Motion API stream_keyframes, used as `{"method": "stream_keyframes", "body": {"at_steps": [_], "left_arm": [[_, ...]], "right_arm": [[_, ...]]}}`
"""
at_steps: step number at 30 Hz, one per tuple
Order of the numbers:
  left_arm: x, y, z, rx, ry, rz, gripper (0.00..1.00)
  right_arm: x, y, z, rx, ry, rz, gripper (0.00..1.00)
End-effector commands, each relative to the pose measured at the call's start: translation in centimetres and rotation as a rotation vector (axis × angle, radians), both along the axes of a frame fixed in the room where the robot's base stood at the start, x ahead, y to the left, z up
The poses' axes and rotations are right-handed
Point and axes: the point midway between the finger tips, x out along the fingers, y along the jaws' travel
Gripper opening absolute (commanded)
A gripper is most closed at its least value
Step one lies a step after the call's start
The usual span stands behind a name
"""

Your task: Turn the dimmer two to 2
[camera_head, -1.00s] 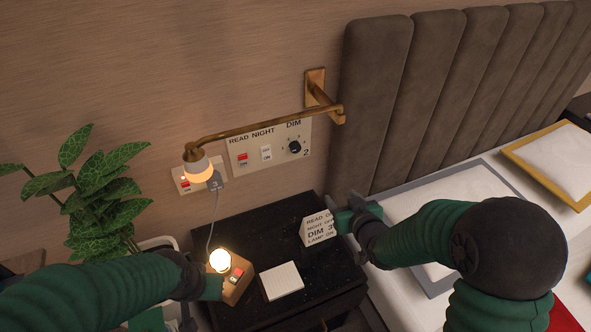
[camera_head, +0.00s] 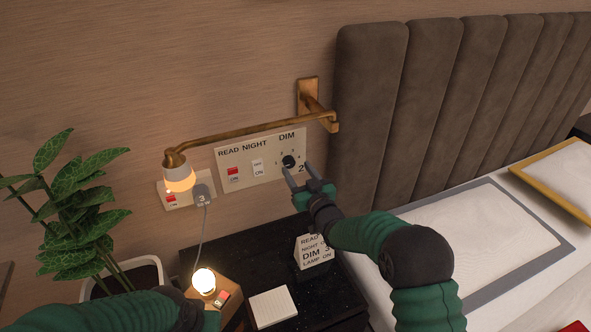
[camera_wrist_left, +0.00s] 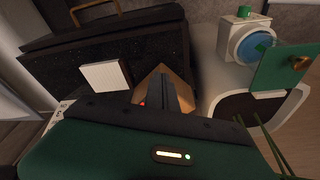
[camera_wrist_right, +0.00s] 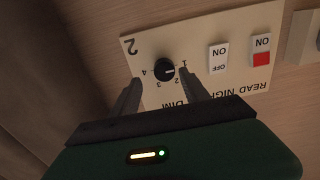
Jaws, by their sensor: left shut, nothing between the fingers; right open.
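The dimmer two is a black round knob (camera_head: 289,161) under the word DIM on a cream wall panel (camera_head: 207,167), with a large 2 at its lower right. In the right wrist view the knob (camera_wrist_right: 164,70) is ringed by the numbers 1 to 4, and its pale mark seems to point toward the 1 side. My right gripper (camera_head: 298,171) is open at the panel, its fingers just short of the knob and either side of its line; contact does not show. My left gripper (camera_wrist_left: 166,95) is shut and empty, low over the wooden lamp block (camera_head: 232,299).
A brass wall lamp (camera_head: 235,137) reaches over the panel. A plant (camera_head: 75,200) stands left; the bed (camera_head: 420,235) is right.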

Motion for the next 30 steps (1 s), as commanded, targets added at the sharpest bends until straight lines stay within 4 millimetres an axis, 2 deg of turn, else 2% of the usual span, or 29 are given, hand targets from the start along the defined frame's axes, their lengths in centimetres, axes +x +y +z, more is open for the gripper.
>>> {"method": "stream_keyframes", "body": {"at_steps": [3, 6, 14, 26, 30], "left_arm": [[0.0, 0.0, -0.4, 0.000, 0.000, 0.001, 0.00], [0.0, 0.0, -0.4, 0.000, 0.000, 0.001, 0.00], [0.0, 0.0, -0.4, 0.000, 0.000, 0.001, 0.00], [0.0, 0.0, -0.4, 0.000, 0.000, 0.001, 0.00], [0.0, 0.0, -0.4, 0.000, 0.000, 0.001, 0.00]], "right_arm": [[1.6, 0.8, -0.1, 0.000, -0.001, 0.001, 0.54], [2.3, 0.9, 0.0, 0.001, -0.001, 0.001, 0.54], [2.5, 0.8, 0.0, 0.003, 0.000, 0.000, 0.54], [2.5, 0.9, 0.1, 0.001, -0.001, -0.001, 0.02], [2.5, 1.0, 0.1, 0.002, -0.001, 0.000, 0.00]]}}
